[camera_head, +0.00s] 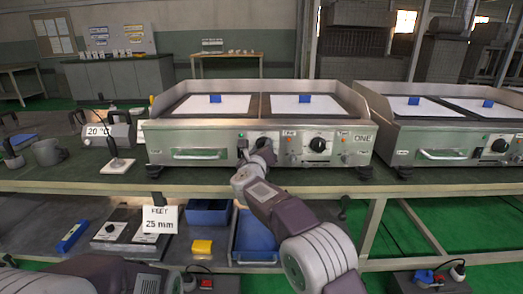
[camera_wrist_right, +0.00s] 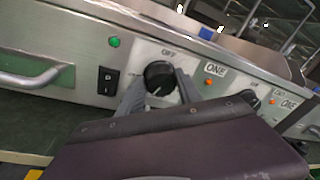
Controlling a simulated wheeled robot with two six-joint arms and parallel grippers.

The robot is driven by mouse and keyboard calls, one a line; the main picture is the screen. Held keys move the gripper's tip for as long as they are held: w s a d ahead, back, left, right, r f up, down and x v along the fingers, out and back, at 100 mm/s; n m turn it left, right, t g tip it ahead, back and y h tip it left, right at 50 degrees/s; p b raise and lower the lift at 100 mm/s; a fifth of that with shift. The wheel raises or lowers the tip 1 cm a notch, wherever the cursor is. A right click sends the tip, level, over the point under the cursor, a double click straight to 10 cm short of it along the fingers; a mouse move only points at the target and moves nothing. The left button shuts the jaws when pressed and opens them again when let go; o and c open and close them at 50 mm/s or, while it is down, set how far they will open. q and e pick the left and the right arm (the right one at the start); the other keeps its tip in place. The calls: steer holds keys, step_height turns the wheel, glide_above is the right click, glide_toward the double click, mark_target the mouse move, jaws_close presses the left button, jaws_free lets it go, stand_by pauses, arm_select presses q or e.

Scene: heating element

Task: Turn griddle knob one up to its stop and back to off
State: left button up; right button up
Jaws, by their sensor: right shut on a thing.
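The griddle labelled ONE (camera_head: 361,138) stands on the bench in the head view, with a steel front panel. Its black left knob (camera_wrist_right: 160,74) shows in the wrist view, under an OFF mark and beside a small ONE plate (camera_wrist_right: 214,68). A pale line on the knob's face points roughly down in that picture. My right gripper (camera_wrist_right: 160,91) is shut on this knob, one finger on each side. In the head view my right gripper (camera_head: 262,155) partly hides the knob. My left gripper is not in view; only part of my left arm shows at the bottom left.
A green lamp (camera_wrist_right: 114,42) and a black rocker switch (camera_wrist_right: 107,80) sit left of the knob. A second knob (camera_head: 318,144) is to the right. Another griddle (camera_head: 440,140) stands farther right. A tray handle (camera_head: 200,154) juts out at left.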

steer(key=shift+m, duration=0.7)
steer(key=o, duration=1.4)
steer(key=shift+c, duration=0.2)
steer(key=s+a, duration=0.1)
steer(key=s, duration=0.8)
steer(key=shift+r, duration=0.35)
